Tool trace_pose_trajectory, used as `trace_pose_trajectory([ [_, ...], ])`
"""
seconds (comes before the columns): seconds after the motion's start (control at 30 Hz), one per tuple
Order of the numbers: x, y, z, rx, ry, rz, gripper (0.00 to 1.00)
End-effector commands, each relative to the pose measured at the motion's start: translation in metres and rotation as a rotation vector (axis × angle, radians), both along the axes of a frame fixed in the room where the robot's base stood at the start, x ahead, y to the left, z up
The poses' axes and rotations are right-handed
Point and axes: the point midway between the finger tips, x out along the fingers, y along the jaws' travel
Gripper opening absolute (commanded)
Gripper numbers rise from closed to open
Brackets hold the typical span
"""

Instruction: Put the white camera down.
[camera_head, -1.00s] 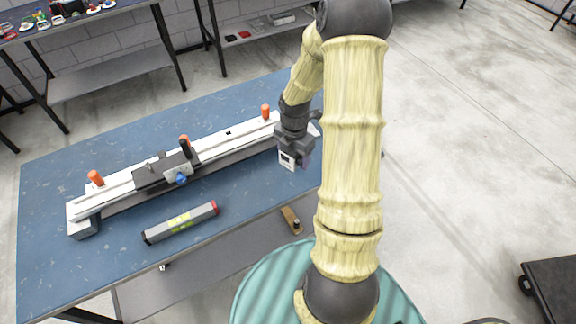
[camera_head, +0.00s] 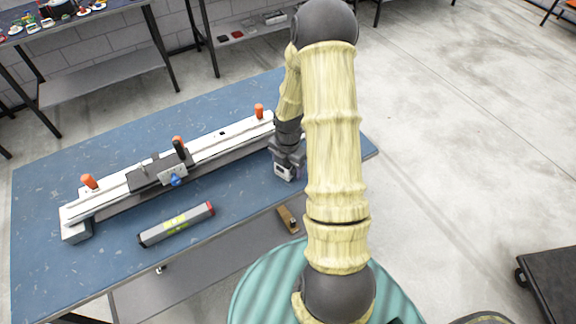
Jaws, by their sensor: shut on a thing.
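The white camera (camera_head: 282,173) is small, and only part of it shows, at the lower end of my gripper (camera_head: 287,164). My gripper is shut on it at the right part of the blue table (camera_head: 245,185), near the right end of the white rail. The gripper's fingers and the rest of the camera are largely hidden by the gripper body and my arm. I cannot tell whether the camera touches the tabletop.
A long white slider rail (camera_head: 220,146) with orange knobs and a dark carriage (camera_head: 150,172) lies across the table. Bare tabletop shows between tube and gripper.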

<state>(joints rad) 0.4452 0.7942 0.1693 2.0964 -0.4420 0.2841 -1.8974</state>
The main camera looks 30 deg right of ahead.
Motion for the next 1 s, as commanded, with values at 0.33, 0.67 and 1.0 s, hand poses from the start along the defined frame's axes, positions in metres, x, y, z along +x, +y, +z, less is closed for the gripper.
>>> trace_pose_trajectory([
  [0.33,0.000,0.000,-0.002,0.000,0.000,0.000,0.92],
  [0.67,0.000,0.000,0.000,0.000,0.000,0.000,0.92],
  [1.0,0.001,-0.001,0.046,-0.001,-0.006,-0.002,0.92],
])
